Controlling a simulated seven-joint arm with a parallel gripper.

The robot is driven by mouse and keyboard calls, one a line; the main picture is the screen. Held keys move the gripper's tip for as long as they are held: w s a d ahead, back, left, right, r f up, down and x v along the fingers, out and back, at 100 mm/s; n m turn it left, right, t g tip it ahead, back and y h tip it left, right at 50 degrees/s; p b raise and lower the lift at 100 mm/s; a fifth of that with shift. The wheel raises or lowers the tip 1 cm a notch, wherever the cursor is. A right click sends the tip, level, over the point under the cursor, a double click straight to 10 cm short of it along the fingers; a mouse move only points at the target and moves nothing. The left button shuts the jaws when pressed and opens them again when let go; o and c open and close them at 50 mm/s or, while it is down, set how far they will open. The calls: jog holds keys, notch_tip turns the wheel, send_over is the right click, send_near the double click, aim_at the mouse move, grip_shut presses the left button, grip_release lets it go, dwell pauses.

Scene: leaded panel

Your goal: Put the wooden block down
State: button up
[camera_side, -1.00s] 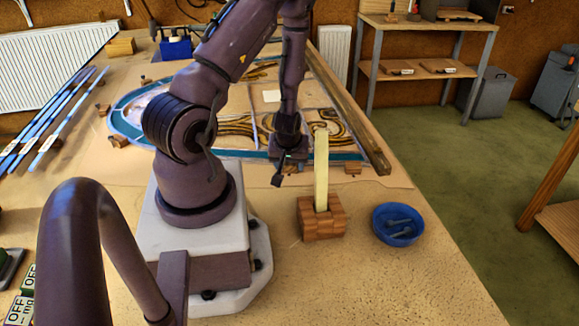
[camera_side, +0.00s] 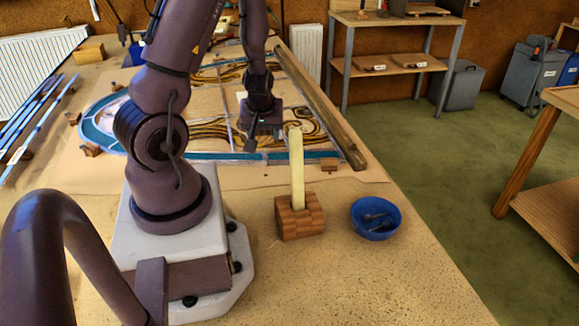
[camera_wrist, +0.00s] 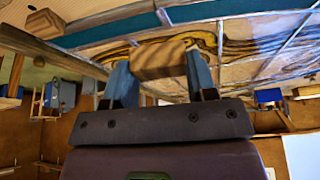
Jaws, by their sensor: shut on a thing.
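In the wrist view my gripper (camera_wrist: 160,78) is shut on a small light-brown wooden block (camera_wrist: 158,60), held crosswise between its two blue-grey fingers. The leaded panel (camera_wrist: 268,35) spreads behind the block in that view. In the side view my gripper (camera_side: 262,128) hangs above the right part of the leaded panel (camera_side: 215,156), which has brown swirls and a teal border. The held block cannot be made out there. I cannot tell whether the block touches anything.
A wooden holder (camera_side: 300,222) with an upright pale stick stands in front of the panel, beside a blue bowl (camera_side: 362,228) with dark items. A long wooden bar (camera_side: 325,112) lies along the panel's right side. Small blocks (camera_side: 328,165) sit along the panel's edge.

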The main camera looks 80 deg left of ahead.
jog(key=shift+w+d+r, duration=0.1)
jog(key=shift+w+r, duration=0.05)
jog(key=shift+r, duration=0.2)
jog(key=w+d+r+m+t+h, duration=0.1)
jog(key=w+d+r+m, duration=0.25)
jog(key=w+m, duration=0.2)
jog(key=w+d+r+m+t+h, duration=0.1)
jog(key=w+d+r+m+t, duration=0.2)
jog(key=w, duration=0.4)
jog(key=w+d+r+m+h, duration=0.2)
jog(key=w+d+r+m, duration=0.25)
jog(key=d, duration=0.35)
jog(key=w+d+r+m+h, duration=0.2)
jog(key=w+d+r+m, duration=0.15)
jog(key=d+m, duration=0.4)
jog(key=m+g+h, duration=0.3)
jog(key=m+g, duration=0.4)
jog(key=m, duration=1)
send_over(333, 279)
jog(key=a, duration=0.1)
notch_tip(333, 279, down, 15)
jog(key=f, duration=0.9)
jog(key=shift+w+a+f, duration=0.15)
jog(key=shift+w+f, duration=0.1)
